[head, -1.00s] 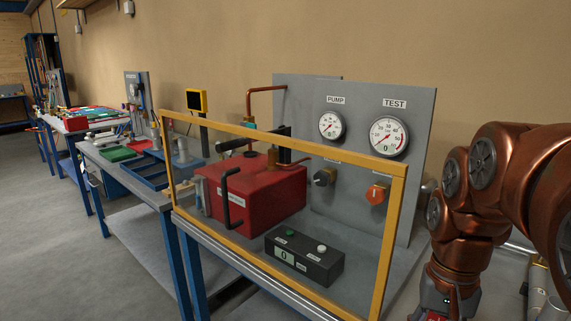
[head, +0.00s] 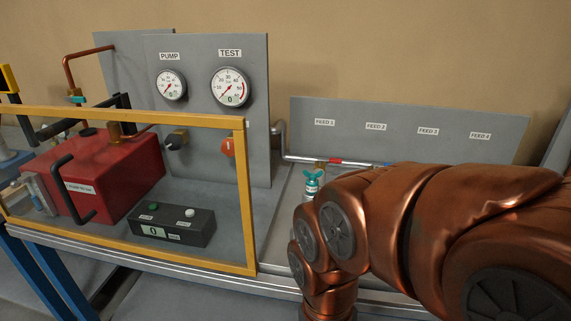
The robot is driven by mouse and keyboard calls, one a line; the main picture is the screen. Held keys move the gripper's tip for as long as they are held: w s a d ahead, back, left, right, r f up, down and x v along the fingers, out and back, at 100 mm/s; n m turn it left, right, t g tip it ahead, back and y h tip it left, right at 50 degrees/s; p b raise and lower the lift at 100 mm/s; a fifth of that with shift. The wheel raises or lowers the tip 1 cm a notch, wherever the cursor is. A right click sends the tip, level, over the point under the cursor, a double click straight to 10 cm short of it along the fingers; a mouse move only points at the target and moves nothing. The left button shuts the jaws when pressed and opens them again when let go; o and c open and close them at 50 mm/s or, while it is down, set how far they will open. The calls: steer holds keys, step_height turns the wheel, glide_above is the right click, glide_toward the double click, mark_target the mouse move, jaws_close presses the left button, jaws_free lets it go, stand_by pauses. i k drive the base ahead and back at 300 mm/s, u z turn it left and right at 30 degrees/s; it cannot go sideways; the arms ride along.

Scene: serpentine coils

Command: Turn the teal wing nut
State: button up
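A small teal part with a winged top (head: 312,180) shows to the right of the gauge panel, below the pipe, just left of my copper arm. It looks like the teal wing nut, and my arm may hide some of what lies behind it. Another small teal piece (head: 76,99) sits at the lower end of the bent copper pipe at the left, behind the clear guard. My gripper is out of the picture; only my arm shows, filling the lower right.
A yellow-framed clear guard (head: 247,200) stands before a red box (head: 120,170) and a dark counter box (head: 165,228). A grey panel (head: 205,125) carries two gauges and knobs. A low panel (head: 400,112) labelled FEED stands behind the pipe (head: 300,159).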

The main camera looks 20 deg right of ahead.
mark_target(312, 177)
steer(key=z, duration=0.5)
steer(key=k, duration=1.1)
steer(key=z, duration=0.6)
steer(key=i, duration=1.35)
steer(key=u, duration=1.05)
